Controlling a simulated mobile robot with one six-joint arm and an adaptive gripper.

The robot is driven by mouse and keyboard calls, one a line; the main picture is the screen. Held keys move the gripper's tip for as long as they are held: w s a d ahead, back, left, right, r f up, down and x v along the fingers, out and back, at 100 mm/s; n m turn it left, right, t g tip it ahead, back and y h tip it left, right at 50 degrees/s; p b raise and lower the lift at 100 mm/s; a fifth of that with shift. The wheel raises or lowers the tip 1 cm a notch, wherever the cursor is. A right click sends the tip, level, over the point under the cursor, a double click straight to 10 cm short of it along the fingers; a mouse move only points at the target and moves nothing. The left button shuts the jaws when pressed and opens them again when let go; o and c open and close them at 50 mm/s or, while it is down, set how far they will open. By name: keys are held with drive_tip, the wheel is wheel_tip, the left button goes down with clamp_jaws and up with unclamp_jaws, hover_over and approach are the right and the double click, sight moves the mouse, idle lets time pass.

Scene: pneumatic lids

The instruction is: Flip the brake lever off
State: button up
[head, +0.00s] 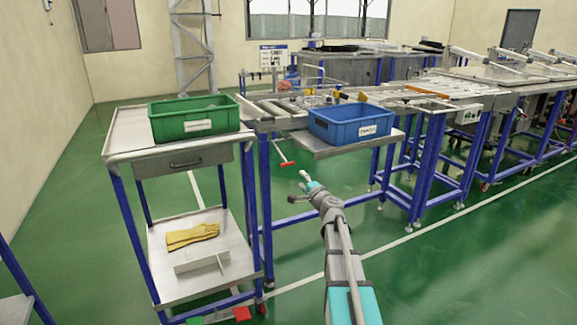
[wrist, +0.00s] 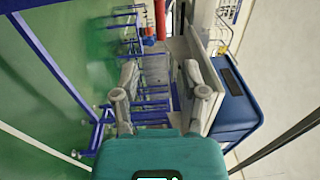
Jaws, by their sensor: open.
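A lever with a red grip (head: 286,164) hangs on a thin rod below the front edge of the roller table; it looks like the brake lever. A red bar (wrist: 160,20) at the top of the wrist view, ahead of my fingers, may be the same grip. My gripper (head: 306,180) is open and empty, to the right of and a little below the red grip in the head view, apart from it. In the wrist view, both fingers of my gripper (wrist: 160,78) stand apart with nothing between them.
A blue bin (head: 350,122) sits on a side shelf above my gripper. A green bin (head: 194,118) stands on a cart at left, with yellow gloves (head: 192,236) on its lower shelf. Red (head: 242,313) and green (head: 194,321) pads show at the cart's foot. Blue table legs (head: 264,200) stand nearby.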

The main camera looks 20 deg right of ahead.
sight(288, 165)
drive_tip(key=w, duration=1.2)
drive_tip(key=shift+w+a+r+p, duration=0.2)
drive_tip(key=shift+w+r+p, duration=0.1)
drive_tip(key=shift+w, duration=0.1)
drive_tip(key=shift+c, duration=0.3)
clamp_jaws()
